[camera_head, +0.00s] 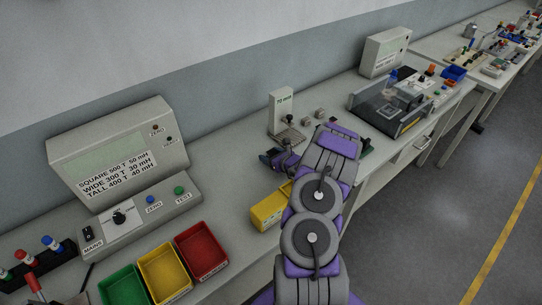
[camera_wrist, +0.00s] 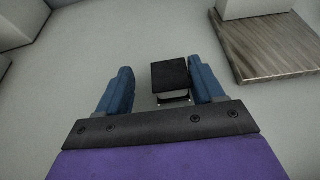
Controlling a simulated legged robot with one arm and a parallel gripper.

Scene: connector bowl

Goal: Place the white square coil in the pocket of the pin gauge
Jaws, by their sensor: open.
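My gripper (camera_wrist: 159,82) is open in the wrist view, with its two blue fingers apart. A small dark square block (camera_wrist: 170,74) with a pale lower part shows between the fingers, closer to the right one. I cannot tell whether the fingers touch it. In the head view my gripper (camera_head: 270,158) is low over the bench, in front of a pale upright stand marked 70 mm (camera_head: 282,103). I cannot say for sure which piece is the white square coil or the pin gauge. Small grey pieces (camera_head: 308,122) sit right of the stand.
A brown-grey grained plate (camera_wrist: 268,45) lies right of the fingers. A yellow bin (camera_head: 265,216) stands close to my arm. Green, yellow and red bins (camera_head: 202,252) and a large tester (camera_head: 120,155) are at left.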

